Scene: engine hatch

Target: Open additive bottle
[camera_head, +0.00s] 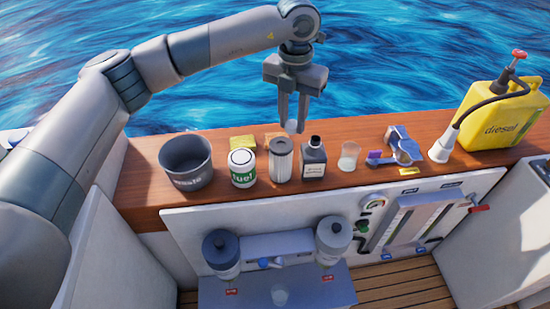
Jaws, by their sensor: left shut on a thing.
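The dark additive bottle (313,165) with a white label and a black neck stands upright on the wooden ledge (230,190). My left gripper (292,126) comes down from above, behind the ledge items and slightly left of the bottle's top. Its fingers are shut on a small pale thing (291,127), too small to identify for sure. The gripper appears apart from the bottle. My right gripper is not in view.
On the ledge stand a grey waste bin (187,165), a fuel filter can (243,170), a grey filter (281,160), a clear cup (349,157), a metal tool (402,147) and a yellow diesel can (505,120). Below are two filter housings (222,250).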

